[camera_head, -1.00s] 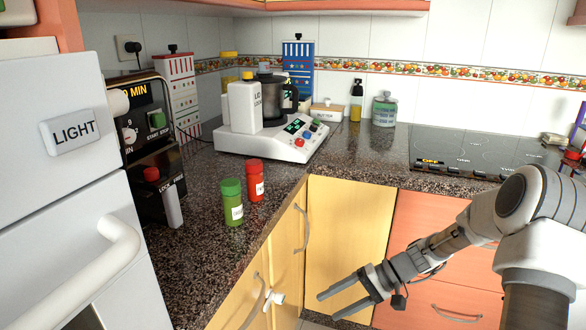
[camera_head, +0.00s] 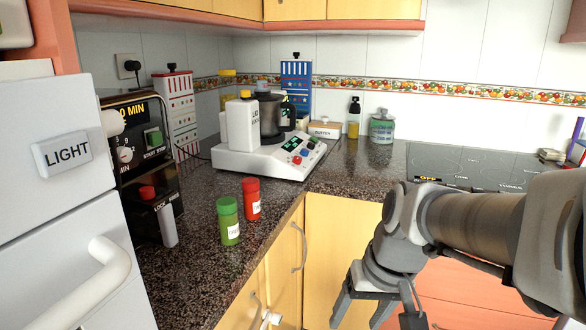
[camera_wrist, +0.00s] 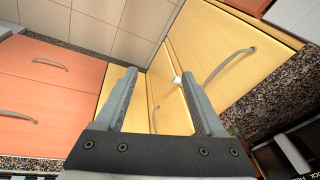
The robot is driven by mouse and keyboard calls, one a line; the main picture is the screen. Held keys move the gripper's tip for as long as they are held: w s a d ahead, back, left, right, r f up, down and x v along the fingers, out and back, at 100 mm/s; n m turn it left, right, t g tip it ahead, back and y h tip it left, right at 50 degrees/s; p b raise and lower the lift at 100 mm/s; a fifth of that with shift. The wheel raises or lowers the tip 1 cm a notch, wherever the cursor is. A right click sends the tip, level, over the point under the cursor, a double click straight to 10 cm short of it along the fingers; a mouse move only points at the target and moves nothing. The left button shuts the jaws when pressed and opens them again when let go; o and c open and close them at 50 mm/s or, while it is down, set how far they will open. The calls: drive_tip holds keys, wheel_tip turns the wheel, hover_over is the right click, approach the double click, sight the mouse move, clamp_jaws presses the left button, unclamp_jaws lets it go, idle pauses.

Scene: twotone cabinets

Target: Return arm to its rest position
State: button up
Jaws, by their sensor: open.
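My gripper (camera_head: 362,308) is low at the right in the head view, in front of the yellow and orange lower cabinets. Its two fingers point down and stand apart, with nothing between them. My arm runs from the right edge of that view and hides part of the cabinets. In the wrist view my gripper (camera_wrist: 160,103) is also open and empty. Behind its fingers are yellow cabinet doors (camera_wrist: 215,50) and tiled floor (camera_wrist: 120,25).
A green jar (camera_head: 228,222) and a red jar (camera_head: 251,200) stand on the dark counter near its edge. A white kitchen machine (camera_head: 265,155) stands in the corner. A white fridge (camera_head: 60,215) is at the left. A dark cooktop (camera_head: 450,162) lies behind my arm.

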drive_tip(key=s+d+r+t+h, duration=0.25)
drive_tip(key=s+r, duration=0.25)
drive_tip(key=s, duration=0.3)
wheel_tip(320, 180, up, 20)
drive_tip(key=p, duration=1.9)
drive_tip(key=shift+s+f+t+y+p, duration=0.25)
drive_tip(key=shift+s+t+y+p, duration=0.1)
drive_tip(key=shift+p, duration=0.05)
